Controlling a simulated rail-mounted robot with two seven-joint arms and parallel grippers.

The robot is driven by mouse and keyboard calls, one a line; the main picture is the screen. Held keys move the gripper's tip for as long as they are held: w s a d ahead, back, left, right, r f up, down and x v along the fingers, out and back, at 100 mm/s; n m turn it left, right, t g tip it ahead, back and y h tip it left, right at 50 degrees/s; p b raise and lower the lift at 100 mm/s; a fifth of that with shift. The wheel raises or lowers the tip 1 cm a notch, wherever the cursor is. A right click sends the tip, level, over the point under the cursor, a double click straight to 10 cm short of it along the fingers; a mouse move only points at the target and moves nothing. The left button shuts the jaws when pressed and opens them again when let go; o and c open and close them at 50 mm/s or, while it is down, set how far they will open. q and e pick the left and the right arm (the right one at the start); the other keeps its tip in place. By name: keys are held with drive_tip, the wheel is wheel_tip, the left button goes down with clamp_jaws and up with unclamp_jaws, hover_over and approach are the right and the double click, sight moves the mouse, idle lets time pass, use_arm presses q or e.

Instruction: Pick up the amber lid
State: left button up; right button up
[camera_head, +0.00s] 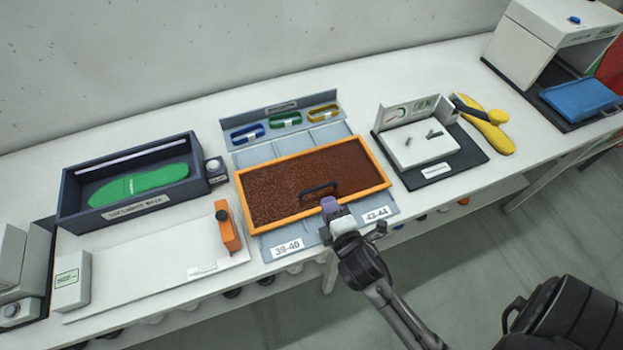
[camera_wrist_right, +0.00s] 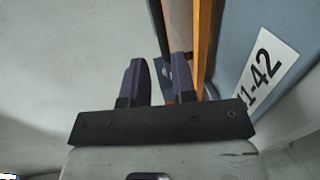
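The amber lid (camera_head: 284,189) is a brown see-through panel with an orange rim and a dark bar handle (camera_head: 318,187). It lies over the grey-blue compartment tray (camera_head: 335,136) in the middle of the bench. My right gripper (camera_head: 329,204) is at the lid's front edge, just in front of the handle. In the right wrist view its two purple fingers (camera_wrist_right: 160,84) stand apart with a gap between them. The orange rim (camera_wrist_right: 206,40) shows there beside the right finger. I cannot tell whether they touch. My left gripper is not in view.
A dark box with a green insole (camera_head: 138,186) stands left, with an orange block (camera_head: 227,226) in front. A white fixture (camera_head: 420,143) and a yellow insole (camera_head: 490,135) are right of the lid. A white machine with a blue tray (camera_head: 580,100) is far right.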

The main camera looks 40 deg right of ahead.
sight(320, 195)
drive_tip(key=shift+f+b+x, duration=0.2)
drive_tip(key=shift+b+x, duration=0.4)
drive_tip(key=shift+x, duration=2.9)
drive_tip(key=shift+s+d, duration=0.1)
drive_tip(key=shift+s, duration=0.05)
drive_tip(key=shift+c, duration=0.3)
clamp_jaws()
